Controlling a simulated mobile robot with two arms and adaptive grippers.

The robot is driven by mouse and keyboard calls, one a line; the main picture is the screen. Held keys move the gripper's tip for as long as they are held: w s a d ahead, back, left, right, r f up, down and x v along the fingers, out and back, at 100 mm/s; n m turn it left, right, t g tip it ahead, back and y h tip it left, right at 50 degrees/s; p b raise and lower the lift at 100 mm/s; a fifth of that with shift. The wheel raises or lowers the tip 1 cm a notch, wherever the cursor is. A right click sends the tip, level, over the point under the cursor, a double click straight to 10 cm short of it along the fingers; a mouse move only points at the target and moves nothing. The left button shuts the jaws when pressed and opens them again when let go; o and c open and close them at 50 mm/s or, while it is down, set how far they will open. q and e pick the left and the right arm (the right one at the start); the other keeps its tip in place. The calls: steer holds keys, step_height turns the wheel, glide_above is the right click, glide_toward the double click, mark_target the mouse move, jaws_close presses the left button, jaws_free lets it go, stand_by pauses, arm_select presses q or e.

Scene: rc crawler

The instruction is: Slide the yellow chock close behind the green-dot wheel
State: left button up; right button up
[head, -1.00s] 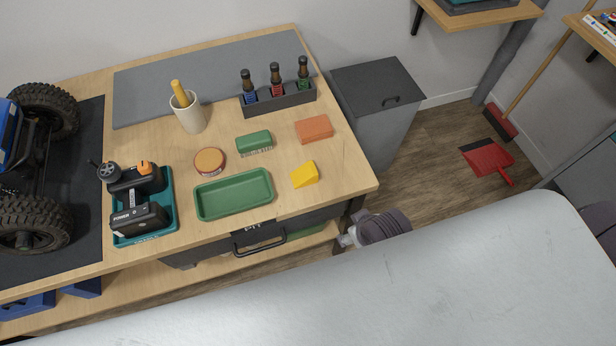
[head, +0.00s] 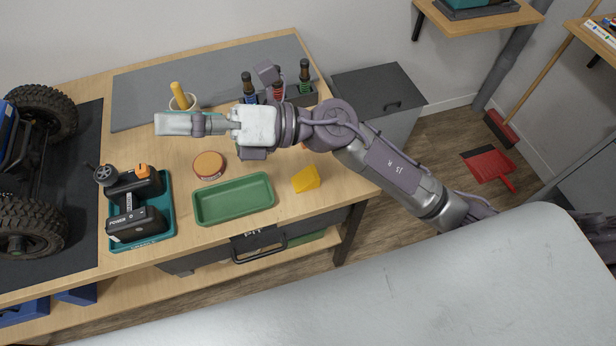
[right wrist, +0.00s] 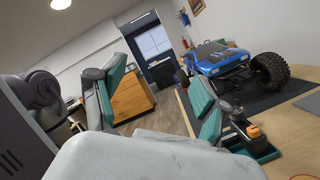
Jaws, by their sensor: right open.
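The yellow chock (head: 306,178) is a wedge on the wooden bench, right of the green tray (head: 197,212), in the head view. The blue crawler (head: 7,135) stands at the left edge on a dark mat; it also shows in the right wrist view (right wrist: 222,62). Its near wheel (head: 22,228) has a small greenish hub, but I cannot tell if that is the green dot. My right gripper (head: 165,123) is open and empty above the bench, far left of the chock, fingers pointing left. My left gripper is not in view.
A teal holder (head: 169,236) with a controller and a black power pack stands between mat and tray. A round orange-topped tin (head: 209,165), a cup (head: 190,100) and a bottle rack (head: 301,98) are near my arm. Bare wood surrounds the chock.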

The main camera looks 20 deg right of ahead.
step_height(320, 180, down, 5)
steer(key=s+a+n+g+h, duration=0.1)
steer(key=s+n+g+h, duration=0.1)
steer(key=n+g+h, duration=0.25)
steer(key=n+t+h, duration=0.2)
steer(key=n+h, duration=0.4)
steer(key=h, duration=1.1)
glide_toward(312, 173)
steer(key=shift+y, duration=0.25)
steer(key=f, duration=0.4)
steer(key=shift+d+f+p, duration=0.2)
steer(key=shift+d+p, duration=0.05)
steer(key=shift+p, duration=0.15)
step_height(312, 173, down, 5)
steer(key=shift+s+f+p, duration=0.15)
steer(key=shift+f+p, duration=0.1)
steer(key=shift+p, duration=0.5)
steer(key=shift+f, duration=0.4)
steer(key=shift+c, duration=0.2)
